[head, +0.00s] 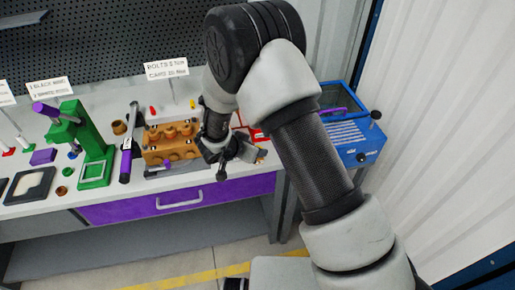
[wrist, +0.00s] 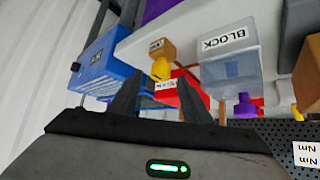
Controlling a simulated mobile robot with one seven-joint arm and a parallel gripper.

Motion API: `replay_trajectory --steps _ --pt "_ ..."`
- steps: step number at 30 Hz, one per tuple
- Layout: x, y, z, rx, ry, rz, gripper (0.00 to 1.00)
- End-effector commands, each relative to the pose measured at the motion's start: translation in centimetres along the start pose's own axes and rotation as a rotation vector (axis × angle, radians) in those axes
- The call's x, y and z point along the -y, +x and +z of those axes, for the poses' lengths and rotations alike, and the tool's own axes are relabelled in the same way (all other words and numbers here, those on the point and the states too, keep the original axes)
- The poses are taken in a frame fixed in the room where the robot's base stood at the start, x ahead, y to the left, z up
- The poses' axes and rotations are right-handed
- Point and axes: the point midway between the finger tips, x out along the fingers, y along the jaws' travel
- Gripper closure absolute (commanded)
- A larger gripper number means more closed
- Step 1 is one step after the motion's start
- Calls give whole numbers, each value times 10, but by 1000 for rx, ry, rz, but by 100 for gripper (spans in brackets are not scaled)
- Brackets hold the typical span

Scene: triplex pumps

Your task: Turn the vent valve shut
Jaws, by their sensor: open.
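No part is readably marked as the vent valve, so I cannot tell which it is. In the wrist view a yellow knob-like part (wrist: 161,69) shows between my fingertips, beside a small brown block (wrist: 162,48). A purple knob-like part (wrist: 244,104) stands by a clear box labelled BLOCK (wrist: 231,62). My gripper (wrist: 160,76) is open, with nothing visibly held. In the head view my gripper (head: 234,162) is low over the bench's front edge, right of the orange-brown pump block (head: 170,153); the arm hides part of that area.
A blue slotted box (head: 355,145) stands at the bench's right end, near the corrugated wall. A red labelled box (wrist: 189,96) lies beyond my fingers. A purple drawer (head: 170,200) is below.

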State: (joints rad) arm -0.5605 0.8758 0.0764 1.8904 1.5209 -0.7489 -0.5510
Motion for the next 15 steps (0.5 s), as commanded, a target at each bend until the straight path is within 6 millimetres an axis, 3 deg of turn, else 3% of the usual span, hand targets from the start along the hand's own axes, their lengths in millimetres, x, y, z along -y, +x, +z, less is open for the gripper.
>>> replay_trajectory --steps 1,9,15 --pt "2 -15 -1 -1 1 -4 56" --pt "1 -82 -1 -1 0 -4 56" --pt "0 -119 0 0 1 -2 56"
